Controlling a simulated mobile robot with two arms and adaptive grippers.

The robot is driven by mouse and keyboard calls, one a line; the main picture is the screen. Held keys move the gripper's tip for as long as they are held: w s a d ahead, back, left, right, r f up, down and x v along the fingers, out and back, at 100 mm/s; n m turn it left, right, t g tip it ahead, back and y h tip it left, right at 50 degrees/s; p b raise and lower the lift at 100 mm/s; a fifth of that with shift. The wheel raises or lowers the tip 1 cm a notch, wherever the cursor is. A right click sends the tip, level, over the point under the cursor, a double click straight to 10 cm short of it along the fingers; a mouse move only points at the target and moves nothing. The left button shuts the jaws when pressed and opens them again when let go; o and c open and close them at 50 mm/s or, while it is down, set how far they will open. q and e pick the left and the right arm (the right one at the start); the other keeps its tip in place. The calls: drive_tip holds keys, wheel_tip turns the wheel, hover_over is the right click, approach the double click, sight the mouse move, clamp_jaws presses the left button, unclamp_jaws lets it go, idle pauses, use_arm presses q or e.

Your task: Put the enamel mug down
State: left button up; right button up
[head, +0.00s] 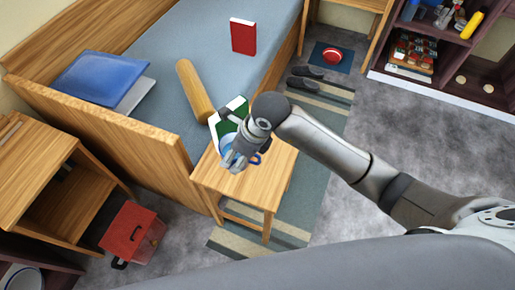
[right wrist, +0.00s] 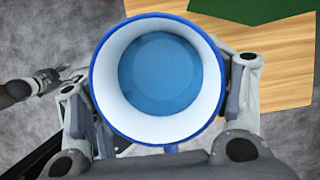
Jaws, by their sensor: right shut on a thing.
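The enamel mug (right wrist: 157,75) has a white inside wall, a blue rim and a blue bottom. It looks upright in the right wrist view, with a finger on either side.
A green book (head: 228,124) lies at the small table's far left, near a wooden cylinder (head: 195,92) on the bed. The tabletop (right wrist: 280,60) has bare wood beside the book. A red box (head: 133,233) stands on the floor at left.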

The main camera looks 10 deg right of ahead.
drive_tip(key=w+d+f, duration=0.2)
drive_tip(key=d+f, duration=0.1)
drive_tip(key=d, duration=0.1)
drive_tip(key=w+d+f, duration=0.2)
drive_tip(key=d+f, duration=0.1)
drive_tip(key=w+d+f+p, duration=0.1)
drive_tip(key=w+d+f, duration=0.1)
drive_tip(key=d+f, duration=0.1)
drive_tip(key=shift+w+d+f, duration=0.1)
drive_tip(key=shift+d, duration=0.7)
drive_tip(key=shift+d+f, duration=0.2)
drive_tip(key=shift+f, duration=0.1)
wheel_tip(320, 180, down, 3)
drive_tip(key=shift+w+r, duration=0.1)
drive_tip(key=shift+r, duration=0.05)
drive_tip(key=shift+f, duration=0.2)
drive_tip(key=shift+f, duration=0.15)
drive_tip(key=o, duration=1.2)
drive_tip(key=shift+o, duration=0.3)
